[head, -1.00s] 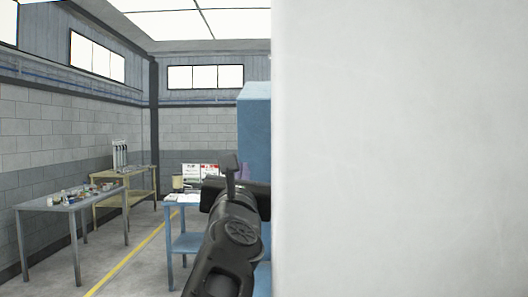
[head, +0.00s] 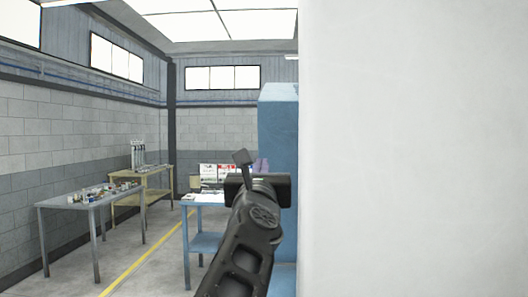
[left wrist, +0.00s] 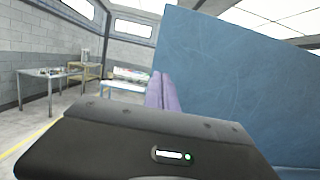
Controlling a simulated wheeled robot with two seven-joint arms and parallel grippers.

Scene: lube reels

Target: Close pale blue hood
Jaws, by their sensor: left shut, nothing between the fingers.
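A large flat blue panel (left wrist: 235,85) fills the right half of the left wrist view. In the head view its narrow blue side (head: 278,150) stands upright just right of my left gripper (head: 261,165). I cannot tell for sure whether this panel is the pale blue hood. My left gripper has a black body and purple fingers, which are shut together with nothing between them. In the left wrist view the fingers (left wrist: 160,90) overlap the panel's left edge; contact cannot be made out. My right gripper is not in view.
A plain whitish surface (head: 415,150) very close by hides the right side of the head view. A blue table (head: 205,198) stands behind my left arm. A grey table (head: 85,200) with small items and a tan table (head: 150,185) stand left. Floor between is free.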

